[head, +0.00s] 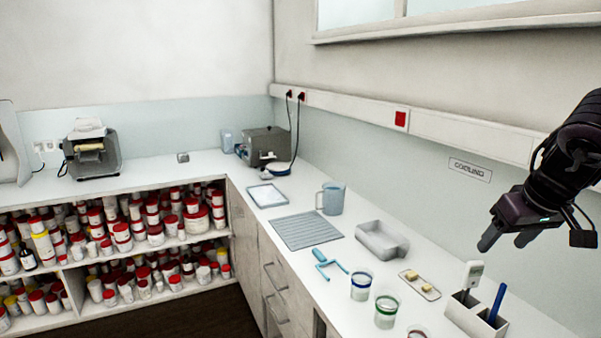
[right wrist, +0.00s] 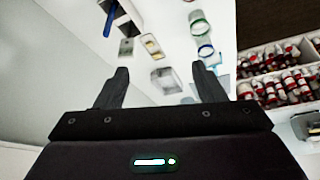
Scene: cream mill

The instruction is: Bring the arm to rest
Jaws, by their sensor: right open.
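My right gripper (head: 507,238) is raised above the right end of the worktop in the head view, near the wall. Its two dark fingers point down and to the left, apart, with nothing between them. In the right wrist view the fingers of my right gripper (right wrist: 160,92) are also apart and empty, with the counter below. My left gripper is not in view.
The white worktop (head: 352,237) holds a grey tray (head: 382,241), a jug (head: 332,198), a ribbed mat (head: 307,231), beakers with blue (head: 361,286) and green (head: 386,312) bands, and a holder (head: 474,318). Shelves of jars (head: 120,240) stand at the left.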

